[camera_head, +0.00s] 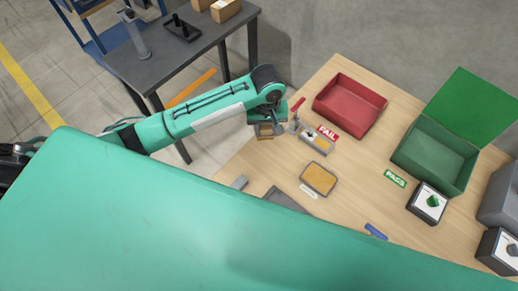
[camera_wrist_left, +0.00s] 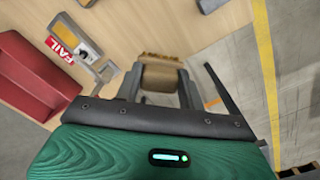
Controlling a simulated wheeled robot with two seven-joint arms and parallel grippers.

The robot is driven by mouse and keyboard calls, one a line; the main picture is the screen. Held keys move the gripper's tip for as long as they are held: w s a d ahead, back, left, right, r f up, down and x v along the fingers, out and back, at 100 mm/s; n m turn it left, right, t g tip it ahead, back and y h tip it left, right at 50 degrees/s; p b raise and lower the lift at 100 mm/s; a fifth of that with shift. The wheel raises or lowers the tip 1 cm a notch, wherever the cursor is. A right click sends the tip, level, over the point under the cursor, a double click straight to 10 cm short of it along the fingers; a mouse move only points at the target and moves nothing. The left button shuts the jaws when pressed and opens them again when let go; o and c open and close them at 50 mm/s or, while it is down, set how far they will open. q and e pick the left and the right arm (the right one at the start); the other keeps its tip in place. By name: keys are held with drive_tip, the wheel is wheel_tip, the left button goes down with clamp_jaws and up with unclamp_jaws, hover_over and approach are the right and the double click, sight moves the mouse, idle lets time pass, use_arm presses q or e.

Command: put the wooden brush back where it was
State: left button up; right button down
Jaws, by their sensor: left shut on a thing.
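The wooden brush (camera_wrist_left: 160,78) is between the two fingers of my left gripper (camera_wrist_left: 160,88) in the left wrist view. Its bristle edge points away from the palm. In the head view the left gripper (camera_head: 266,122) points down at the left edge of the wooden table, with the brush (camera_head: 265,131) at its tips. The gripper is shut on the brush. I cannot tell whether the brush touches the tabletop. My right gripper is not in view.
Right of the left gripper are a metal fixture (camera_head: 314,139), a FAIL label (camera_head: 328,133) and a red bin (camera_head: 350,91). A tan-topped pad (camera_head: 319,179), green bin (camera_head: 432,150) and knob box (camera_head: 428,203) stand farther right. A dark table (camera_head: 150,68) is behind.

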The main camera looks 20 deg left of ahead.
use_arm(q)
wheel_tip(320, 180, down, 13)
wheel_tip(320, 180, down, 3)
drive_tip(key=shift+f, duration=0.3)
drive_tip(key=o, duration=1.3)
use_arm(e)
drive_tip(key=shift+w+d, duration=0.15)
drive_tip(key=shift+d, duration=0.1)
